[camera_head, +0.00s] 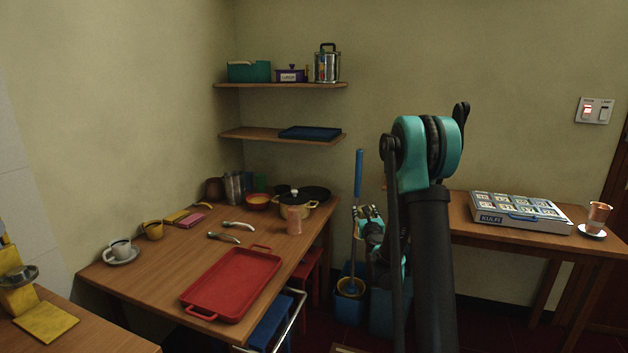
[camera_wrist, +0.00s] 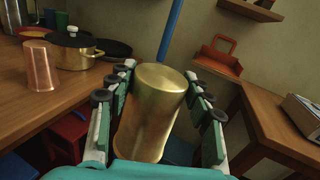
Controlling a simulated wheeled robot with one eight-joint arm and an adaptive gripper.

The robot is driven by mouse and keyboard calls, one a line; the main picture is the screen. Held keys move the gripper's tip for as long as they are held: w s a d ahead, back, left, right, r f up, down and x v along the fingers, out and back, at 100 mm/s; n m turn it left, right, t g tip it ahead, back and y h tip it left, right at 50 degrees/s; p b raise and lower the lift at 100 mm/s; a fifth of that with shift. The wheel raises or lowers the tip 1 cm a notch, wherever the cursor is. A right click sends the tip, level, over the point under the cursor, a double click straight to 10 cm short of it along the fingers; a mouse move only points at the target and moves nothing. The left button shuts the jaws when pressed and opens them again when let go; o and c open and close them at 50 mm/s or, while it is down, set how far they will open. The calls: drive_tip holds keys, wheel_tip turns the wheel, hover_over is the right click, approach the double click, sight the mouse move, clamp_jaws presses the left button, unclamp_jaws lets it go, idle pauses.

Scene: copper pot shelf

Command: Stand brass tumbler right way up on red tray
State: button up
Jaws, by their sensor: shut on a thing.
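The brass tumbler (camera_wrist: 150,115) is between the fingers of my gripper (camera_wrist: 158,100) in the wrist view, tilted a little. A flat, closed-looking end is at its top, so it appears upside down; its lower end is hidden. In the head view my gripper (camera_head: 370,222) is over the gap right of the left table, partly hidden by my arm, and the tumbler is hard to make out. The red tray (camera_head: 232,284) lies empty at the front of that table, left of my gripper and apart from it.
A copper tumbler (camera_head: 294,220), a brass pot (camera_head: 293,205) and cutlery (camera_head: 230,230) stand or lie behind the tray. A cup (camera_head: 121,250) is at left. A blue-handled tool (camera_head: 358,180) stands in the gap. The right table holds a Kulfi box (camera_head: 500,218).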

drive_tip(key=m, duration=0.9)
drive_tip(key=m, duration=0.9)
